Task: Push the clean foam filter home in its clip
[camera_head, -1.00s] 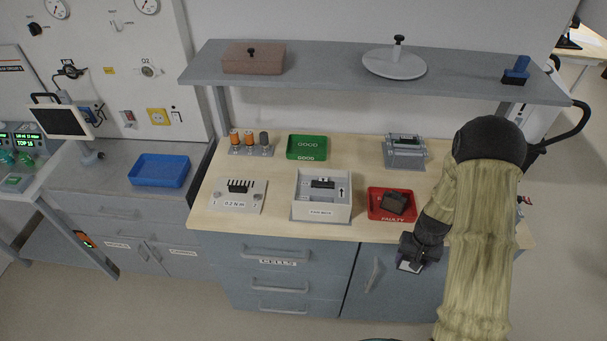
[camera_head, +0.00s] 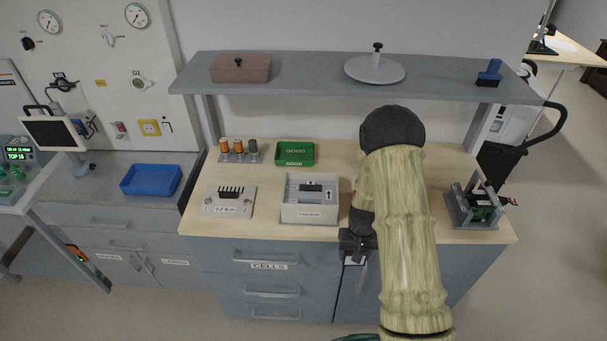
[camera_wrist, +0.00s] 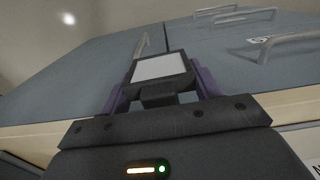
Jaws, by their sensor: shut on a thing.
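My gripper (camera_head: 356,248) is in front of the bench's front edge, low, near the grey cabinet doors. In the wrist view its two purple-grey fingers (camera_wrist: 158,92) are shut on a flat thing with a pale grey face and dark frame (camera_wrist: 160,67). A pale corner of this held thing (camera_head: 354,259) shows below the gripper in the head view. I cannot tell from its look whether it is the foam filter. No clip can be made out for certain, and my arm hides part of the bench.
On the bench stand a grey box (camera_head: 309,214), a green GOOD tray (camera_head: 295,160), a slotted plate (camera_head: 229,209) and a grey cradle with a green board (camera_head: 462,212). A shelf (camera_head: 310,93) overhangs the back. A blue tray (camera_head: 151,180) lies left.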

